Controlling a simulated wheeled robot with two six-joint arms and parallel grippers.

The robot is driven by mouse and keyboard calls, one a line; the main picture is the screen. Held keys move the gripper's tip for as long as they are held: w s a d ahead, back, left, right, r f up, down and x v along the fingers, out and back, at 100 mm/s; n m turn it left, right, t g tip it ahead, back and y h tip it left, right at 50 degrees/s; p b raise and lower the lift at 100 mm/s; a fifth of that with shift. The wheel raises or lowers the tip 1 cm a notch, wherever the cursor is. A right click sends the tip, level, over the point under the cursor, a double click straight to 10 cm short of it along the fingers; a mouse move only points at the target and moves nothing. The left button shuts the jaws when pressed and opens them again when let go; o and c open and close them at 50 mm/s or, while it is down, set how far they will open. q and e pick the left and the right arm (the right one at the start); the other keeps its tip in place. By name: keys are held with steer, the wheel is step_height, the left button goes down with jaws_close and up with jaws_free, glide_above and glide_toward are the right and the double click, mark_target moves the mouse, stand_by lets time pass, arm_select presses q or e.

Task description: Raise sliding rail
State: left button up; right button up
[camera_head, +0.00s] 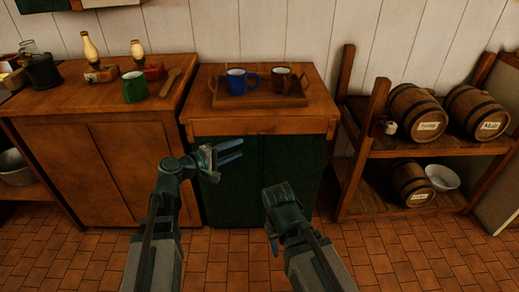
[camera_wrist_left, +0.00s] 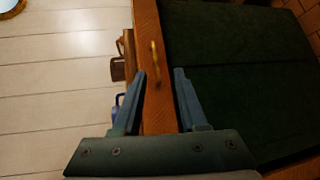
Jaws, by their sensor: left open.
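A light wooden rail (camera_head: 262,126) runs across the front edge of the middle cabinet top. It also shows in the left wrist view as a wooden strip (camera_wrist_left: 146,20) with a small brass piece (camera_wrist_left: 155,62) on it. My left gripper (camera_head: 239,149) is in front of the cabinet, just below the rail. Its two fingers (camera_wrist_left: 160,72) are apart and empty, one on each side of the strip in the left wrist view, with the brass piece near the tips. Contact cannot be told. My right gripper (camera_head: 280,202) is lower and to the right; its fingers are not clear.
On the middle cabinet, a wooden tray (camera_head: 291,101) holds a blue mug (camera_head: 237,82) and a brown mug (camera_head: 282,79). Green doors (camera_head: 290,165) are below. A counter (camera_head: 60,101) with lamps stands left; a shelf (camera_head: 437,148) with barrels stands right. Tiled floor is open in front.

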mark_target(260, 133)
arm_select(q)
steer(key=shift+n+t, duration=0.4)
steer(key=shift+n, duration=0.1)
steer(key=x, duration=0.4)
steer(key=w+a+b+x, duration=0.1)
steer(key=x, duration=0.4)
steer(key=b+x, duration=0.1)
steer(key=x, duration=0.3)
steer(key=shift+w, duration=0.3)
arm_select(e)
step_height(260, 133, down, 3)
arm_select(q)
jaws_close()
stand_by(0.6)
